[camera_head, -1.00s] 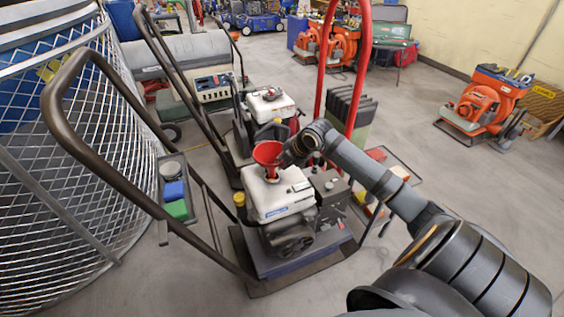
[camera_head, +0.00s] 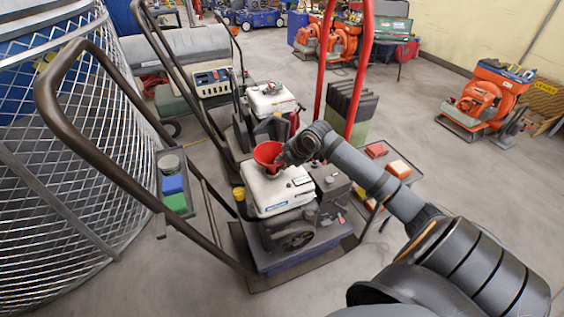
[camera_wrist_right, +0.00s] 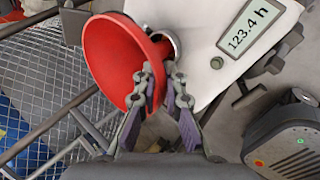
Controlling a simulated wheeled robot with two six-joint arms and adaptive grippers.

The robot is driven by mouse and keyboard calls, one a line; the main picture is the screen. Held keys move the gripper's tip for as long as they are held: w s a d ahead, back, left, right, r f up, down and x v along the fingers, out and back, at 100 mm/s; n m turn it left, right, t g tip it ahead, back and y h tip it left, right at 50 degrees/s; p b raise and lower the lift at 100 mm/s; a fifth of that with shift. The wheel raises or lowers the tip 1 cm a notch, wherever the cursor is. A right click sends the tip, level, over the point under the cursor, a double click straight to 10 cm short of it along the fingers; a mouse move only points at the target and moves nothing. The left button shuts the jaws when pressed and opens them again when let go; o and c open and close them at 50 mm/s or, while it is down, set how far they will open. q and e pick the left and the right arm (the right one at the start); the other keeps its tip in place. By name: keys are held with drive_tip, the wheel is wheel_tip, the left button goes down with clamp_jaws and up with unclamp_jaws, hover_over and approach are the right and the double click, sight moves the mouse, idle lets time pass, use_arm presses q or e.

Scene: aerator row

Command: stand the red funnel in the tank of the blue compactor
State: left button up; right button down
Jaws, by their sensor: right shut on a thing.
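The red funnel (camera_head: 267,152) is over the white tank (camera_head: 265,194) of the blue compactor (camera_head: 285,262), wide mouth up and slightly tilted. My right gripper (camera_head: 286,158) is shut on the funnel near its narrow part. My left gripper is not in view.
A brown handle (camera_head: 95,155) rises at the compactor's left. A tray with blue and green blocks (camera_head: 173,185) stands beside it. A second machine with a white tank (camera_head: 270,98) and a red handle (camera_head: 363,70) are behind. Open floor lies to the right.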

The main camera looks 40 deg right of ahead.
drive_tip(key=shift+f+b, duration=0.65)
drive_tip(key=shift+f, duration=0.8)
drive_tip(key=c, duration=1.4)
unclamp_jaws()
drive_tip(key=shift+o, duration=0.2)
